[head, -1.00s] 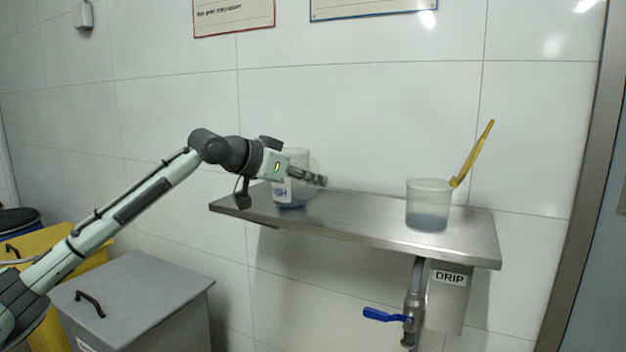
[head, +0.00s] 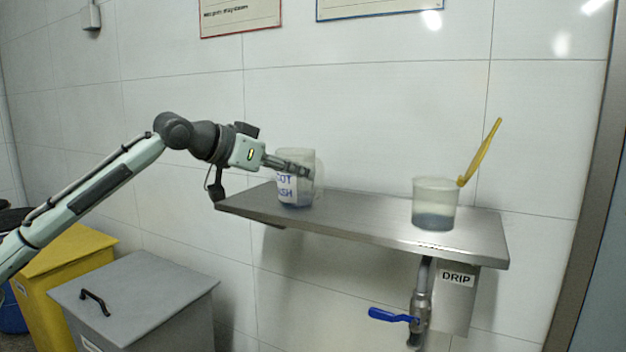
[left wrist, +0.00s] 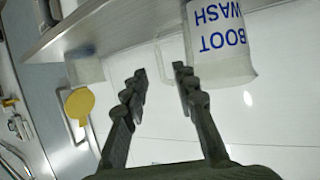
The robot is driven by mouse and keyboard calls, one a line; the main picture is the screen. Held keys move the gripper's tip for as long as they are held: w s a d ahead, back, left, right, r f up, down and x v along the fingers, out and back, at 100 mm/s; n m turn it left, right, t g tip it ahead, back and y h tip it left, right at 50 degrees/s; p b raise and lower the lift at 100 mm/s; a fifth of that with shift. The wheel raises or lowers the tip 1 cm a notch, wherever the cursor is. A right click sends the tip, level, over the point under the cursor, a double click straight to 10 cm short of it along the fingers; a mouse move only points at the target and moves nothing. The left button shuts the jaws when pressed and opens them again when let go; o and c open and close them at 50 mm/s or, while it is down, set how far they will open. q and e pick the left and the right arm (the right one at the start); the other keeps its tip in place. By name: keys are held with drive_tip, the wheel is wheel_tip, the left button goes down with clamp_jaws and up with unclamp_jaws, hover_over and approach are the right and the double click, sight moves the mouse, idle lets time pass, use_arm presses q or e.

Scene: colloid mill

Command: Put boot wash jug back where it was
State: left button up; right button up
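The boot wash jug (head: 293,198), translucent with blue lettering on a white label, stands upright at the left end of the steel shelf (head: 360,222). In the left wrist view the jug (left wrist: 221,62) appears upside down, beside the right-hand finger. My left gripper (head: 300,169) is in front of the jug's upper part and hides some of its label. In the left wrist view my left gripper (left wrist: 160,72) has its fingers apart. A pale loop, seemingly the jug's handle, shows near the gap between the fingertips; I cannot tell whether they touch it. My right gripper is not in view.
A second translucent container (head: 435,205) with a raised yellow lid (head: 480,152) stands at the shelf's right end. The shelf between is clear. A pipe with a blue valve handle (head: 393,315) is below. A grey bin (head: 140,295) and yellow bin (head: 65,265) stand lower left.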

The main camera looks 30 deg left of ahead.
use_arm(q)
drive_tip(key=shift+b+v, duration=0.6)
drive_tip(key=shift+v, duration=2.15)
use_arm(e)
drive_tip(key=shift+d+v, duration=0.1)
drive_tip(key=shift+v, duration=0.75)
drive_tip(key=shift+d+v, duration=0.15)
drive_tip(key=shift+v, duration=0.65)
